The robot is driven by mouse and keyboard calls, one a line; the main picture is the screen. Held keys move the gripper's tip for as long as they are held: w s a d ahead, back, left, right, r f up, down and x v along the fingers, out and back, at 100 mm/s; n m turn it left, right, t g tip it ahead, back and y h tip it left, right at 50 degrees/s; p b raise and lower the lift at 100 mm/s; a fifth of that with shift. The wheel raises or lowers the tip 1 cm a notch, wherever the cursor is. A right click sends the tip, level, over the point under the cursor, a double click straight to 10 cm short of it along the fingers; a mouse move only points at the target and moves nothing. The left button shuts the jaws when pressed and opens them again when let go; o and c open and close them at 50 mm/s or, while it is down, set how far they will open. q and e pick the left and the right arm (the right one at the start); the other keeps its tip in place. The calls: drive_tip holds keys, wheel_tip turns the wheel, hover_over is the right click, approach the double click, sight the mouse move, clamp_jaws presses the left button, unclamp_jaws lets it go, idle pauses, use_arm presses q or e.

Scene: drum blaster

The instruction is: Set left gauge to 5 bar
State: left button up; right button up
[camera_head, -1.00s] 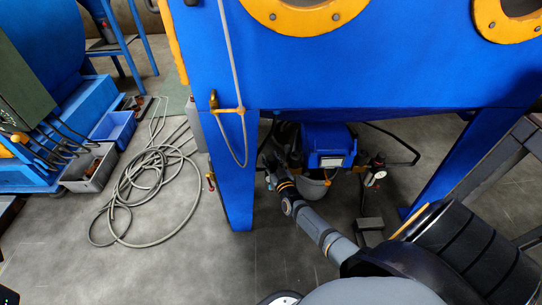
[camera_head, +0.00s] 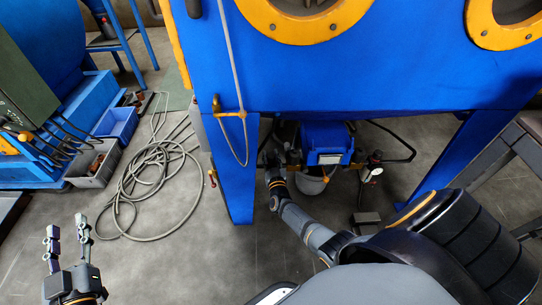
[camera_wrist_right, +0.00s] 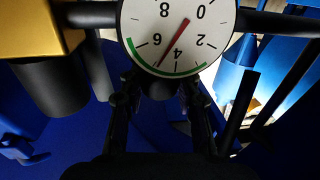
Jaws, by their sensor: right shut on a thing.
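The left gauge (camera_wrist_right: 180,22) shows upside down at the top of the right wrist view, with a white dial, a green arc and a red needle. The needle points between 4 and 6, close to 5. A dark knob (camera_wrist_right: 160,88) sits just below the dial, between the fingers of my right gripper (camera_wrist_right: 160,100), which is shut on it. In the head view my right gripper (camera_head: 270,163) is under the blue cabinet, left of the blue box, and the left gauge cannot be made out. My left gripper (camera_head: 68,228) is open and empty at the lower left, its fingers apart.
The blue cabinet (camera_head: 320,75) stands above, its leg (camera_head: 232,170) close left of my right arm. A second gauge (camera_head: 374,172) is right of the blue box (camera_head: 326,140). A coiled grey hose (camera_head: 150,185) and a grey bin (camera_head: 95,163) lie on the left floor.

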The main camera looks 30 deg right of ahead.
drive_tip(key=shift+m+g+h, duration=0.3)
drive_tip(key=shift+h, duration=0.1)
use_arm(q)
wheel_tip(320, 180, down, 7)
drive_tip(key=s+g, duration=0.1)
drive_tip(key=g, duration=0.2)
drive_tip(key=shift+s+f+p, duration=0.15)
drive_tip(key=shift+f+p, duration=0.05)
drive_tip(key=shift+p, duration=0.1)
drive_tip(key=shift+d, duration=0.1)
use_arm(e)
drive_tip(key=o, duration=1.2)
drive_tip(key=shift+c, duration=0.2)
drive_tip(key=shift+s+a, duration=0.1)
drive_tip(key=v, duration=1.1)
drive_tip(key=shift+s+a, duration=0.25)
drive_tip(key=shift+s, duration=0.05)
